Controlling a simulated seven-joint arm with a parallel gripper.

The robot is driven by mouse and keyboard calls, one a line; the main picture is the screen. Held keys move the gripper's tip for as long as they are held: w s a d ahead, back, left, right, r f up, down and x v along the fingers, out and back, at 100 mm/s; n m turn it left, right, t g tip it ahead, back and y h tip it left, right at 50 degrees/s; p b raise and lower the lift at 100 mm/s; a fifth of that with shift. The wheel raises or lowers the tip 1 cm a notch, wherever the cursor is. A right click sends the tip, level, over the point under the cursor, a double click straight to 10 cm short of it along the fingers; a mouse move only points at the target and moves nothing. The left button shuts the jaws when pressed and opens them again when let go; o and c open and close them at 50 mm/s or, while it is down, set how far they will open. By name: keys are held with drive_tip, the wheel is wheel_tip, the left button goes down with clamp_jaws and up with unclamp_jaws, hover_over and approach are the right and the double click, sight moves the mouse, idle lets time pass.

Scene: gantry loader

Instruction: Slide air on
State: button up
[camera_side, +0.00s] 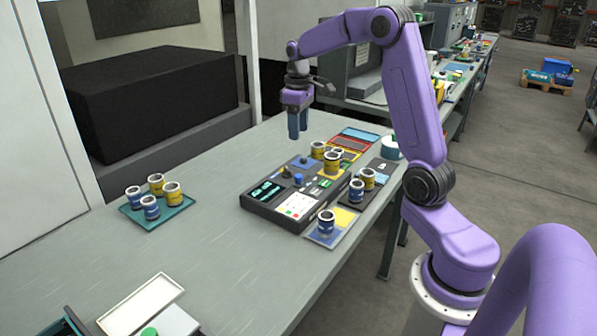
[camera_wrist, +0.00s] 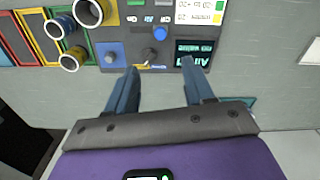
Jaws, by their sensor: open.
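The dark control panel (camera_side: 262,206) lies on the bench with a lit display (camera_side: 265,191), white keypad (camera_side: 296,206) and small controls. In the wrist view the display (camera_wrist: 195,50) carries lit text, upside down and too small to read fully. Beside it are a dark knob or lever (camera_wrist: 149,55), a blue round knob (camera_wrist: 154,36) and a blue button on a blue plate (camera_wrist: 111,57). I cannot tell which one is the air slide. My gripper (camera_side: 297,137) is open and empty, pointing down above the panel's far side. The wrist view shows both fingertips (camera_wrist: 160,69) apart.
Blue and yellow cans (camera_side: 174,194) stand on a teal tray (camera_side: 180,212) at left. More cans (camera_side: 318,150) stand at the panel's right end, and one (camera_side: 326,222) on a front mat. A white tray (camera_side: 140,305) lies at front left. The bench between is clear.

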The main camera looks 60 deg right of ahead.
sight(299, 175)
wheel_tip(299, 175, down, 14)
drive_tip(key=shift+f, duration=0.25)
idle(0.3)
